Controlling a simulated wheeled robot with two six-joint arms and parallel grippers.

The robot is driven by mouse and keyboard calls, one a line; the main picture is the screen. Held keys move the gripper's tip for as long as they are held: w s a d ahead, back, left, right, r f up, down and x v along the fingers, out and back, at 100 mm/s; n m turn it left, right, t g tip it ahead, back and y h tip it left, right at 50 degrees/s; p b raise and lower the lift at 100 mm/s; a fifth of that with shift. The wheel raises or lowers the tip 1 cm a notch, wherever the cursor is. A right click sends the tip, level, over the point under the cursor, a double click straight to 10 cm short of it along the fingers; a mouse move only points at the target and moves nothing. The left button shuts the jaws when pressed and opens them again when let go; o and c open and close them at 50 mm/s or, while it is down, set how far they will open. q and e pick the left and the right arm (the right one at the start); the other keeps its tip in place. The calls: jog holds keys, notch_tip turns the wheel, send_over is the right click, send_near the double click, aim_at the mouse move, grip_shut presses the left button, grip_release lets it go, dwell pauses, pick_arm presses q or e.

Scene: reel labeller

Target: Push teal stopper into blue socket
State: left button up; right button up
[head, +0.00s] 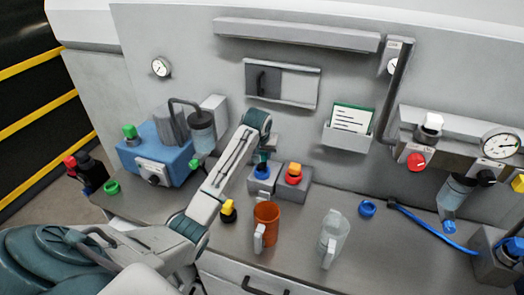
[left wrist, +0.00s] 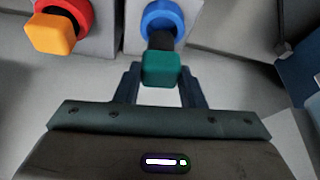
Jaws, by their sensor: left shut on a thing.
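The teal stopper (left wrist: 160,68) has a teal block grip and a black plug (left wrist: 161,40). My left gripper (left wrist: 158,88) is shut on the teal grip. In the left wrist view the black plug points at the blue socket (left wrist: 163,13), a blue ring on a grey block. The plug's end overlaps the ring's near side; I cannot tell whether it is inside. In the head view my left gripper (head: 262,157) reaches down over the blue socket (head: 261,172) and partly hides the stopper. My right gripper is not in view.
A red socket with a yellow-orange stopper (left wrist: 50,32) sits right beside the blue one in the head view. An orange mug (head: 266,222), a clear jug (head: 333,240) and a black-and-yellow stopper (head: 228,211) stand nearby. A blue ring (head: 367,208) lies to the right.

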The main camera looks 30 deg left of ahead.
aim_at(262, 162)
pick_arm(q)
jog(key=shift+f, duration=1.85)
jog(key=shift+s+f+p, duration=0.1)
jog(key=shift+f+p, duration=0.3)
jog(key=shift+p, duration=1.1)
dwell(1.8)
jog(key=o, duration=1.1)
jog(key=shift+f, duration=0.1)
jog(key=shift+b+v, duration=1.75)
jog(key=shift+v, duration=3.65)
